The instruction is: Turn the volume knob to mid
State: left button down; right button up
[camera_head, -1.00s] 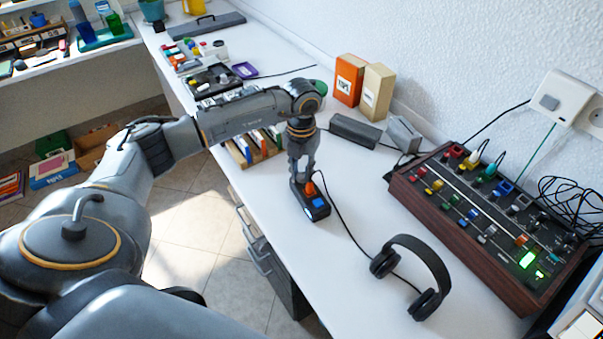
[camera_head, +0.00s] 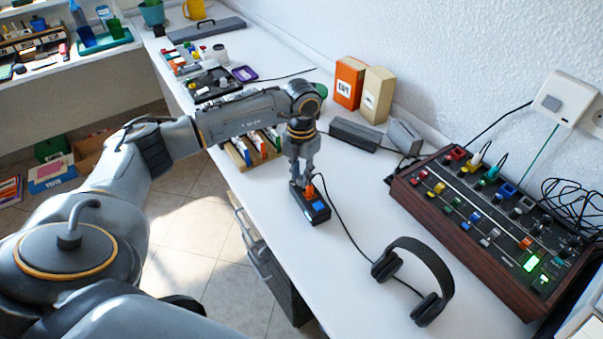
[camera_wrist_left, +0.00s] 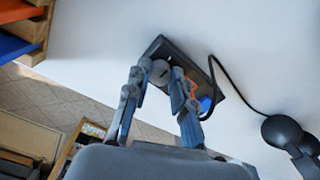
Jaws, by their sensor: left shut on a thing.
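A small black box (camera_head: 317,212) lies on the white desk, with an orange part and a blue button on top and a cable leading off it. In the left wrist view the box (camera_wrist_left: 200,70) carries a round grey knob (camera_wrist_left: 160,71) at one end. My left gripper (camera_head: 298,180) points down over that end of the box. In the wrist view its fingers (camera_wrist_left: 158,80) stand on either side of the knob, shut on it. In the head view the fingers hide the knob. The knob's pointer mark cannot be made out. My right gripper is not in view.
Black headphones (camera_head: 440,268) lie to the right of the box. A wood-sided mixer (camera_head: 450,215) with coloured knobs stands against the wall. A wooden rack (camera_head: 243,155) of upright discs is behind the gripper. The desk's front edge is close on the left.

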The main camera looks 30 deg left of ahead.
pick_arm(q)
jog(key=c, duration=1.1)
grip_release()
